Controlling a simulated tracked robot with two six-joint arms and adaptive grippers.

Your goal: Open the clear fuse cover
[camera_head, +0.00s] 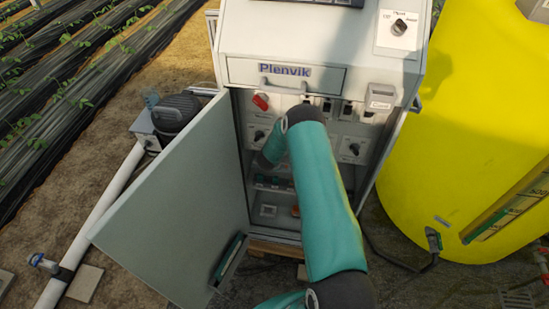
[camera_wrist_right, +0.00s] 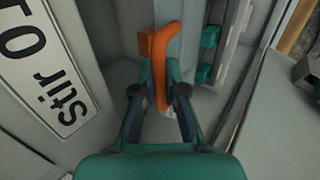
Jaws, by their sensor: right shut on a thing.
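In the right wrist view my right gripper (camera_wrist_right: 162,95) is shut on an orange bent lever (camera_wrist_right: 161,62), which stands between its two fingers and extends beyond them. What the lever's lower end joins is hidden by the gripper. In the head view my right arm reaches into the open grey cabinet (camera_head: 240,130), and its gripper is hidden behind the arm and the cabinet's contents. I cannot clearly make out a clear fuse cover in either view. My left gripper is not in view.
The cabinet door (camera_head: 175,205) stands open to the left. A drawer marked Plenvik (camera_head: 330,77) is above the opening. A yellow tank (camera_head: 475,130) stands close on the right. Green blocks (camera_wrist_right: 210,37) and a printed label (camera_wrist_right: 35,70) flank the gripper.

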